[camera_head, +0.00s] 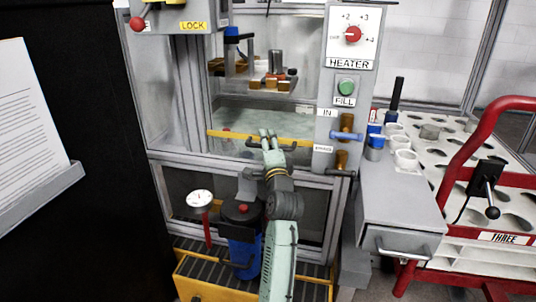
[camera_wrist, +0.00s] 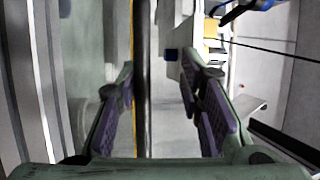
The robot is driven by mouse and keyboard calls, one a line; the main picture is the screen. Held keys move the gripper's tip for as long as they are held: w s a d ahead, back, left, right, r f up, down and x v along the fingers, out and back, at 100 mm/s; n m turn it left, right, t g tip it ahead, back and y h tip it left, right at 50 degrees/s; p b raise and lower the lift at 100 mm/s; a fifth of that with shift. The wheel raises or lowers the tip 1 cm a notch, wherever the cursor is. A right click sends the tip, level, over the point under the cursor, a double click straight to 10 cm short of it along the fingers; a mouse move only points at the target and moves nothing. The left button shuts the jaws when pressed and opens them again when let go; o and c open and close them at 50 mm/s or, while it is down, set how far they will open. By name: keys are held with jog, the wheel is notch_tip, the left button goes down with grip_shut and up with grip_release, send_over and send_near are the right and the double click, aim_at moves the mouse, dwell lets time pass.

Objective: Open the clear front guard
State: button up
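The clear front guard (camera_head: 262,117) is down across the front of the machine, with a yellow strip (camera_head: 225,134) along its lower edge. Its dark handle bar (camera_head: 252,142) runs level just below that strip. My gripper (camera_head: 268,138) is at the handle, reaching up from below. In the wrist view, my gripper (camera_wrist: 165,100) has its two purple-padded fingers spread, with the handle bar (camera_wrist: 143,70) between them, closer to the left finger. A gap shows between the bar and the right finger. Part of the handle is hidden behind my gripper in the head view.
Right of the guard is a control column with a heater knob (camera_head: 353,34), a green fill button (camera_head: 346,87) and a blue-tipped lever (camera_head: 345,135). A grey drawer box (camera_head: 403,208) and red-framed cart (camera_head: 445,180) stand at right. A gauge (camera_head: 200,199) and blue canister (camera_head: 243,255) stand below.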

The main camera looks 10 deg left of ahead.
notch_tip(320, 180, up, 6)
jog(key=shift+f, duration=0.15)
jog(key=shift+s, duration=0.1)
